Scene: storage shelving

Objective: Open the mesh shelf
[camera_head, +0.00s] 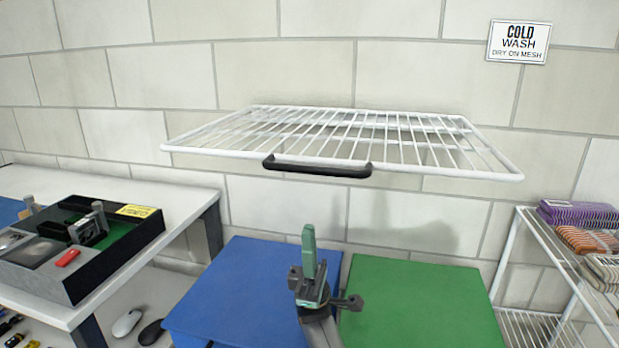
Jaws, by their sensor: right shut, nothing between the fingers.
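The mesh shelf (425,163) is a white wire rack against the block wall. It lies about level and stands out from the wall above the blue and green boxes. A black handle (318,168) sits at the middle of its front edge. My right gripper (309,245) is below the handle, apart from it, pointing up. Its green fingers are shut together with nothing between them. My left gripper does not show.
A blue box (225,290) and a green box (420,305) stand below the shelf. A white table (190,212) with a black tray (90,278) is at left. A wire rack (545,250) with folded cloths (578,213) is at right. A sign (519,42) hangs on the wall.

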